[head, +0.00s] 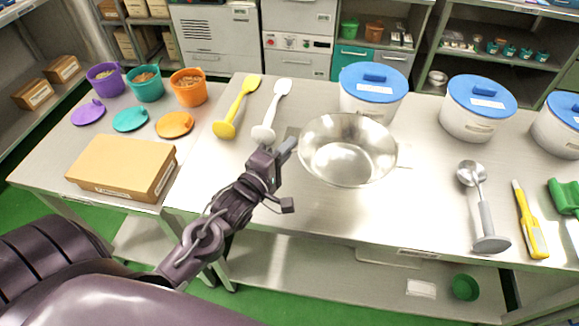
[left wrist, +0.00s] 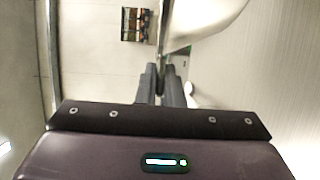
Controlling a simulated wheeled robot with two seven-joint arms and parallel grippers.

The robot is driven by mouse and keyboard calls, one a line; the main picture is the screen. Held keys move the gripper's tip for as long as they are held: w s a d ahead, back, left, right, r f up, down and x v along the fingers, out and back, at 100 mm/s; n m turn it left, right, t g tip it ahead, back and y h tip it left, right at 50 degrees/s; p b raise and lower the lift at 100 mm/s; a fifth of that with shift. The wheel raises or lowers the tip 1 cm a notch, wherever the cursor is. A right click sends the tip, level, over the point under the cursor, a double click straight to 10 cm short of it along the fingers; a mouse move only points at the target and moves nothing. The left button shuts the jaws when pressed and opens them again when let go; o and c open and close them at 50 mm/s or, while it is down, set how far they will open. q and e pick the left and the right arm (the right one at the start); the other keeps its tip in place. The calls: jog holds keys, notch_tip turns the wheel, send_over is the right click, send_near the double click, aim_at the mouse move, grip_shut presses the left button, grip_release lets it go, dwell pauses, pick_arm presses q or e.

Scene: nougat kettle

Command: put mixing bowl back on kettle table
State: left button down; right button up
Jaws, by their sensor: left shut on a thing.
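The mixing bowl (head: 346,152) is a shiny metal bowl, upright, over the middle of the steel table (head: 300,215). I cannot tell whether its base touches the tabletop. My left gripper (head: 288,146) is at the bowl's left side, shut on its rim. In the left wrist view, the fingers (left wrist: 163,85) are close together with the bowl's pale wall (left wrist: 205,18) between and beyond them. My right gripper is not in view.
Behind the bowl stand white tubs with blue lids (head: 373,88). A cardboard box (head: 123,167) sits left. The table front is clear.

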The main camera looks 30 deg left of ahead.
pick_arm(q)
notch_tip(320, 180, down, 6)
jog(key=shift+f, duration=0.5)
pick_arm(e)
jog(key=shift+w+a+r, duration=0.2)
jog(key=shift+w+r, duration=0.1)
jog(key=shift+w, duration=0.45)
pick_arm(q)
jog(key=shift+f, duration=0.1)
jog(key=c, duration=1.6)
grip_release()
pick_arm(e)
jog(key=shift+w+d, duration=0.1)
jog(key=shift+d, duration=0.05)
pick_arm(q)
jog(key=shift+o, duration=0.2)
